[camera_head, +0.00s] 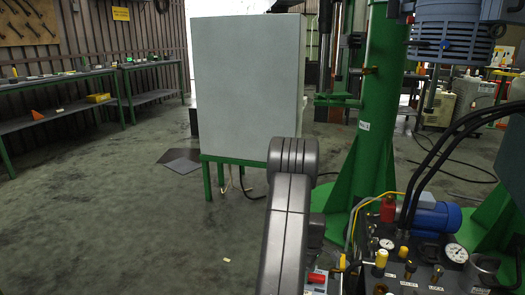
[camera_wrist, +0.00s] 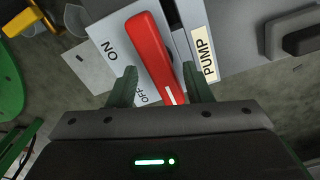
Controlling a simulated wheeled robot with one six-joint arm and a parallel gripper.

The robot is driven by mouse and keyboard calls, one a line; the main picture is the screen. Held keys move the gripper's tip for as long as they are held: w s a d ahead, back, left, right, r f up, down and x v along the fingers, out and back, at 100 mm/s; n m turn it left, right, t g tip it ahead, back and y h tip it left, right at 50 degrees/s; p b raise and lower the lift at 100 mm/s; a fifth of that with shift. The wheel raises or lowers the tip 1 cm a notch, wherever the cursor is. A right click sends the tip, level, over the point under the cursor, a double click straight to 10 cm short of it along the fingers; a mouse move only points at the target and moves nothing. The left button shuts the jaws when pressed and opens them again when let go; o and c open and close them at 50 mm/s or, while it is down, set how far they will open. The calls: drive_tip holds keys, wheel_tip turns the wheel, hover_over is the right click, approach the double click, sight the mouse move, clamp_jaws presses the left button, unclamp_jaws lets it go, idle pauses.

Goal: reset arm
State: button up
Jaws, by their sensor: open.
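In the wrist view my gripper (camera_wrist: 161,88) points at a panel with its two dark fingers apart. A red lever handle (camera_wrist: 150,50) lies between and just beyond the fingers, on a white plate (camera_wrist: 106,27) marked ON and OFF. I cannot tell whether the fingers touch the handle. A label reading PUMP (camera_wrist: 204,54) is at its right. In the head view my grey arm reaches forward at the lower middle, and my gripper is hidden.
A green column (camera_head: 376,110) and a pump unit with a blue motor (camera_head: 437,217), gauges and hoses stand on the right. A grey cabinet (camera_head: 248,88) stands behind my arm. Green-legged workbenches (camera_head: 60,80) line the left wall. The floor (camera_head: 110,225) at left is clear.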

drive_tip(key=shift+w+d+m+b, duration=0.1)
drive_tip(key=shift+m+b, duration=0.5)
drive_tip(key=shift+m, duration=1)
drive_tip(key=shift+r, duration=0.1)
